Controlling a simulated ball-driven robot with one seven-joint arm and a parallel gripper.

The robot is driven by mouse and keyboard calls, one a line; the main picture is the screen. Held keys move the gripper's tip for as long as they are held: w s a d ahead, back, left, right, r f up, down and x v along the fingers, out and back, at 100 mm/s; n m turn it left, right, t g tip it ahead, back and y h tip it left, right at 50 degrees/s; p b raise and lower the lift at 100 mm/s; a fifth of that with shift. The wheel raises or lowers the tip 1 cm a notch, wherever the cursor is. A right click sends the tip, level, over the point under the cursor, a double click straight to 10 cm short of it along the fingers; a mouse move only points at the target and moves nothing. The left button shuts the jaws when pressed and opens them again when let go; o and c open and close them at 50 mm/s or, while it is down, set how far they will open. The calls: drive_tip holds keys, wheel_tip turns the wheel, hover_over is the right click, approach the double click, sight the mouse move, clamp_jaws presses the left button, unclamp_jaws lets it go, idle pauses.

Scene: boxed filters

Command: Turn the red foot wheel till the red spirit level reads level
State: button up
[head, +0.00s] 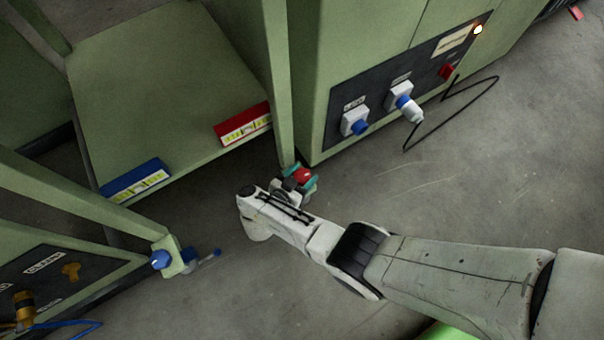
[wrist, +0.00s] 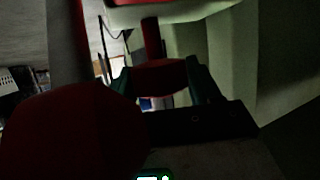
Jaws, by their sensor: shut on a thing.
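The red foot wheel (head: 303,175) is at the bottom of a green leg, beside the cabinet corner. My gripper (head: 299,181) has its teal fingers on either side of it and is shut on it. In the dark wrist view, the wheel (wrist: 160,77) sits between the two fingers, below a red upright rod (wrist: 152,38). A large dark red rounded shape (wrist: 70,128) fills the lower left there; I cannot tell what it is. The red spirit level (head: 242,126) lies at the green shelf's edge. Its yellow-green vial shows, but the bubble is too small to read surely.
A blue spirit level (head: 136,180) lies on the same green shelf (head: 150,80). A blue foot wheel (head: 160,259) is at lower left.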

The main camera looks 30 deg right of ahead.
drive_tip(key=shift+f+m+g+h+b, duration=0.15)
drive_tip(key=shift+m+g+h+b, duration=0.25)
drive_tip(key=shift+m+g+b, duration=0.65)
drive_tip(key=shift+m+g, duration=0.25)
drive_tip(key=shift+g, duration=0.1)
drive_tip(key=o, duration=1)
drive_tip(key=p+v, duration=0.2)
drive_tip(key=v, duration=0.8)
drive_tip(key=shift+a+r, duration=0.2)
drive_tip(key=shift+a, duration=0.15)
